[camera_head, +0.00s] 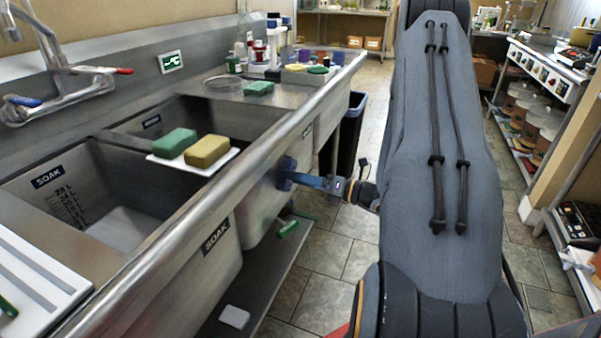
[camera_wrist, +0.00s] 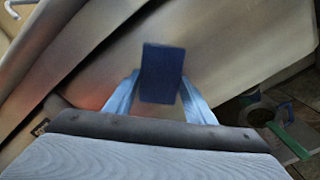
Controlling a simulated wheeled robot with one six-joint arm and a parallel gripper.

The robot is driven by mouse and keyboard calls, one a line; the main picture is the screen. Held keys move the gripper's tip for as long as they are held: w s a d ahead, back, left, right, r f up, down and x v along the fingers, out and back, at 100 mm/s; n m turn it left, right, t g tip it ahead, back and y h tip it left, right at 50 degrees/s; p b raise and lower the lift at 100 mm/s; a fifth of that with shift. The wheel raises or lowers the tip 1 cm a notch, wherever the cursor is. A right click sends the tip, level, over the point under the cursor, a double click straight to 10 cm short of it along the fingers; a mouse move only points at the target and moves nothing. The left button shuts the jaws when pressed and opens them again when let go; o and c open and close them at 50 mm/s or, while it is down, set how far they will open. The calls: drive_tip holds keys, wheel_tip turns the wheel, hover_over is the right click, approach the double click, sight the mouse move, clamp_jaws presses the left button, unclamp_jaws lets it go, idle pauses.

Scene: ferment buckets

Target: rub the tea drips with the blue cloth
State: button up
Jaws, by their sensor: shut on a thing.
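The blue cloth (camera_wrist: 162,72) looks like a dark blue rectangular pad in the wrist view. My gripper (camera_wrist: 160,92) is shut on it, with a light blue finger on each side. In the head view my gripper (camera_head: 312,182) reaches left, and the cloth (camera_head: 286,173) is at the steel front of the sink (camera_head: 262,205). I cannot tell whether the cloth touches the steel. I cannot make out tea drips in either view; the cloth and gripper hide part of the sink front.
A green sponge (camera_head: 174,142) and a yellow sponge (camera_head: 207,151) lie on a white board across the sink basins. A dark bin (camera_head: 350,133) stands beyond the sink's end. A low shelf (camera_head: 268,285) runs under the sink. Tiled floor (camera_head: 330,260) is open between sink and arm.

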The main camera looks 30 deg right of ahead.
drive_tip(key=shift+s, duration=0.15)
drive_tip(key=shift+p+v, duration=0.75)
drive_tip(key=shift+v, duration=2.15)
drive_tip(key=shift+p+v, duration=0.4)
drive_tip(key=shift+v, duration=1.1)
